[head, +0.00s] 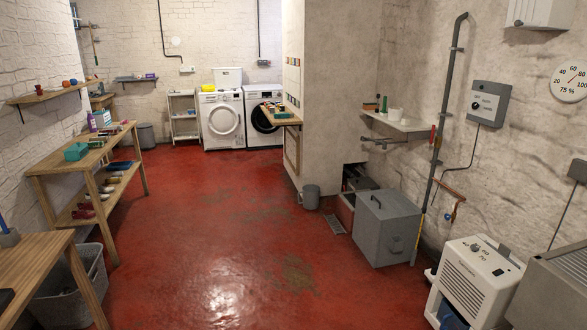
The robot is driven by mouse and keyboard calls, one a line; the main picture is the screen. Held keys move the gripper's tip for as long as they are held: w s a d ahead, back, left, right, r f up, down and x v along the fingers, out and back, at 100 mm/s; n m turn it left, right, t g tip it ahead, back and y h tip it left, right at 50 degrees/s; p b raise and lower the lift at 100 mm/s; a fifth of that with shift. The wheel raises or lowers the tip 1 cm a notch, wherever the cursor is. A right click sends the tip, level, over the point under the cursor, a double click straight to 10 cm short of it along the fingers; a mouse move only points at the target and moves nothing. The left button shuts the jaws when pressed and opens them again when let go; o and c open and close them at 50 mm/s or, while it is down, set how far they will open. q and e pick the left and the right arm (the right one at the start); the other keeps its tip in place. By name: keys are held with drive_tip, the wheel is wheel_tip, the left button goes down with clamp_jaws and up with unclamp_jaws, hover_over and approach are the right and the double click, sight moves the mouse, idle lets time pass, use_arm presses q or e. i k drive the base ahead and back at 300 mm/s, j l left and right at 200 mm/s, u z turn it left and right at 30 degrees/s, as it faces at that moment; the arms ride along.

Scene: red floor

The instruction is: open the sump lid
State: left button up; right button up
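A grey box (384,235) stands on the red floor against the right wall. I cannot tell for sure whether this top is the sump lid. A small floor grate (334,224) lies flat to the left of the box. Neither of my grippers is in view.
A grey bucket (310,197) stands left of the box, by a low wall recess (355,182). A vertical pipe (440,135) and a white dehumidifier (474,284) are on the right. A wooden workbench (85,160) lines the left wall. The middle floor (230,240) is clear.

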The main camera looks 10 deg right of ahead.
sight(390, 204)
drive_tip(key=i+z, duration=0.1)
drive_tip(key=i, duration=1.85)
drive_tip(key=i+z, duration=0.3)
drive_tip(key=i, duration=0.2)
drive_tip(key=i+j+z, duration=0.1)
drive_tip(key=i+z, duration=0.2)
drive_tip(key=i, duration=0.2)
drive_tip(key=i+j+z, duration=0.25)
drive_tip(key=i, duration=0.2)
drive_tip(key=i+j+z, duration=0.3)
drive_tip(key=i, duration=0.15)
